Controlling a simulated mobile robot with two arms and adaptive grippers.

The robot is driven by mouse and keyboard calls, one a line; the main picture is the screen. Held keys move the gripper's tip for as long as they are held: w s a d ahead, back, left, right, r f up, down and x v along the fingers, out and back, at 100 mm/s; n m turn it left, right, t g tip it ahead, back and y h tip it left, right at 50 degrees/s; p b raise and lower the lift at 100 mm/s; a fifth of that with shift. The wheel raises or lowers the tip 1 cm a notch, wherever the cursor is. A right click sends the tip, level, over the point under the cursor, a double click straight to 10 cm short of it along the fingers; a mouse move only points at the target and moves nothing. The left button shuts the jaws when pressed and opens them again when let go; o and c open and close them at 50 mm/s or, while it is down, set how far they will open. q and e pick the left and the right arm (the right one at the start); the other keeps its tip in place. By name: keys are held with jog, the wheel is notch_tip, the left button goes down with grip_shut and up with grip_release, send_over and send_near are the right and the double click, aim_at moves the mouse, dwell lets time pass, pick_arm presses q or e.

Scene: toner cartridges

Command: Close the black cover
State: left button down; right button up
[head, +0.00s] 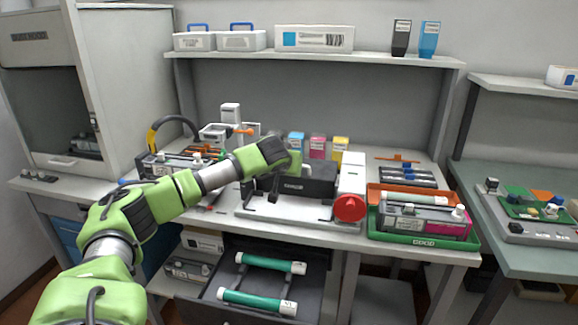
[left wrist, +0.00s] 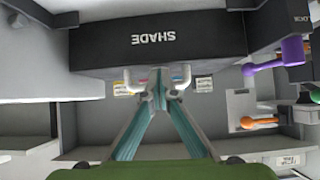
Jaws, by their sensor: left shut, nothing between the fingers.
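The black cover (head: 305,187) is a dark block on a white stand (head: 290,217) on the bench, in the middle of the head view. In the left wrist view the black cover (left wrist: 155,43) fills the top, with the word SHADE upside down. A pale bracket-like handle (left wrist: 131,82) sticks out at its lower edge. My left gripper (left wrist: 160,74) is shut and empty, its fingertips at that handle; I cannot tell whether they touch. In the head view my left arm hides part of the cover and the fingertips. My right gripper is out of view.
A red knob (head: 349,208) stands at the stand's right end. Cyan, magenta and yellow cartridges stand behind. A green tray (head: 420,238) with a cartridge unit lies to the right. An open drawer (head: 262,285) with two green tubes juts out below the bench.

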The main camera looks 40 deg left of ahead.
pick_arm(q)
jog(key=v, duration=1.2)
jog(key=shift+r, duration=0.35)
jog(key=shift+a, duration=0.1)
